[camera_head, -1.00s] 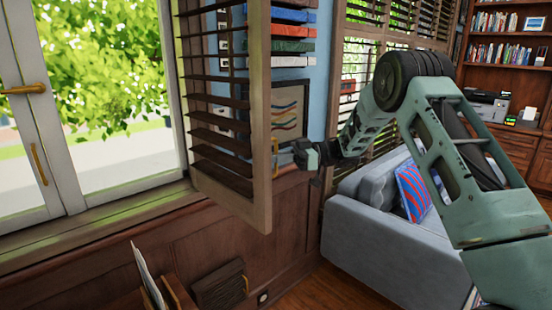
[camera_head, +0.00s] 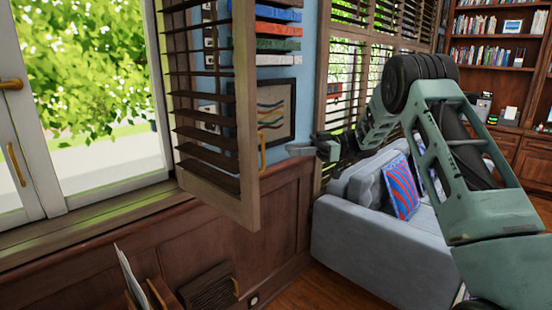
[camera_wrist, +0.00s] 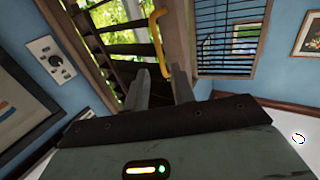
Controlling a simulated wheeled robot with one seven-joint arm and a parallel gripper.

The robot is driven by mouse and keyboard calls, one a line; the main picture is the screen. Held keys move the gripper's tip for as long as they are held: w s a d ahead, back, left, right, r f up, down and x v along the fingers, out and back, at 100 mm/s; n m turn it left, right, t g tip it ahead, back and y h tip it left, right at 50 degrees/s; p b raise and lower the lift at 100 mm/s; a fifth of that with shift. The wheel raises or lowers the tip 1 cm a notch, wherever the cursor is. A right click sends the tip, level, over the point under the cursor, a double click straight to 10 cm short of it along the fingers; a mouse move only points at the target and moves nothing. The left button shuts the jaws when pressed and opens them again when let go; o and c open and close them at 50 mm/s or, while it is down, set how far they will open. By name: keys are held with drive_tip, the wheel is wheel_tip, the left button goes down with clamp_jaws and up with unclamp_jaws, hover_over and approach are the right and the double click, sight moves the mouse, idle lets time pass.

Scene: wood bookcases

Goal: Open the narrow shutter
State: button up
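The narrow shutter (camera_head: 245,110) is a brown wooden panel with dark slats, standing swung out from the window frame in the head view. Its brass handle (camera_head: 262,150) is on the free edge. My gripper (camera_head: 292,149) is just right of the handle, apart from it. In the wrist view the shutter (camera_wrist: 120,42) shows beyond my fingers, and the yellow handle (camera_wrist: 158,40) lies ahead of and between the fingertips, near the right one. My gripper (camera_wrist: 158,85) is open, with nothing held between the fingers.
A grey sofa (camera_head: 345,235) with a patterned cushion (camera_head: 400,187) stands right of the shutter. A framed picture (camera_head: 284,110) hangs on the blue wall behind it. The white window (camera_head: 28,165) is at the left. Wood panelling (camera_head: 205,245) runs below.

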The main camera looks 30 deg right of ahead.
drive_tip(key=b+v, duration=0.1)
drive_tip(key=v, duration=0.7)
drive_tip(key=shift+a, duration=0.1)
